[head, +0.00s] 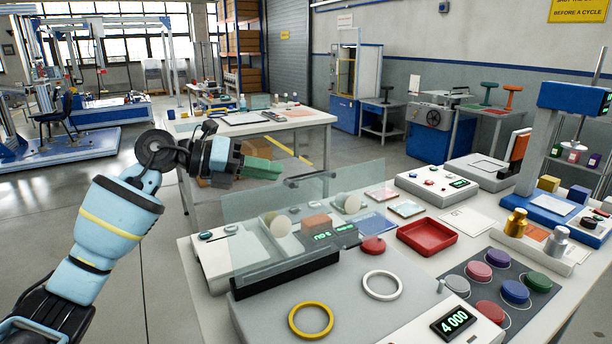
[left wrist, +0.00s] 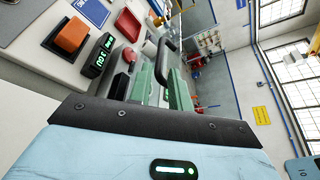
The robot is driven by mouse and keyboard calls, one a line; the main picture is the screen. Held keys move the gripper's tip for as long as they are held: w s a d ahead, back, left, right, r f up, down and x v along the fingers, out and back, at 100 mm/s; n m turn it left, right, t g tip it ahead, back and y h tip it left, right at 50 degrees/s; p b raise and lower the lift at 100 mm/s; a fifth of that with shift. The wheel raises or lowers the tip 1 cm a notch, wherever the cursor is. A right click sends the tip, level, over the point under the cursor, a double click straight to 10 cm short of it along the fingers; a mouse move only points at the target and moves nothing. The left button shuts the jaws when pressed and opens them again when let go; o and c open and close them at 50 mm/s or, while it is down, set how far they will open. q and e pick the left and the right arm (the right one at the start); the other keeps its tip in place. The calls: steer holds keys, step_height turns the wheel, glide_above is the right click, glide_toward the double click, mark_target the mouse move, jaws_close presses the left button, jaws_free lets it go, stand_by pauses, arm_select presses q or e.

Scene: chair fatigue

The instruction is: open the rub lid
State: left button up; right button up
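The rub lid is a clear pane (head: 245,212) standing steeply tilted above a black bar (head: 285,270) on the white table. Its dark handle (head: 308,178) is near the top edge; a dark curved bar that looks like this handle (left wrist: 170,46) shows in the left wrist view. My left gripper (head: 262,168) is just left of the handle, with its green fingers pointing at it. In the left wrist view the green fingers (left wrist: 163,88) are apart, with the bar just beyond and partly between their tips. Contact is unclear. My right gripper is not in view.
Behind the pane are an orange block (head: 316,221) and a green-digit display (head: 333,236). A red tray (head: 428,237) and red disc (head: 372,246) lie right of it. In front are a yellow ring (head: 311,320) and a white ring (head: 382,285). Floor is clear at left.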

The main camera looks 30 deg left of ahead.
mark_target(312, 215)
arm_select(q)
steer(key=p+x, duration=0.1)
steer(key=x, duration=0.6)
steer(key=shift+w+d, duration=0.2)
steer(key=shift+d, duration=0.05)
steer(key=shift+c, duration=0.2)
jaws_close()
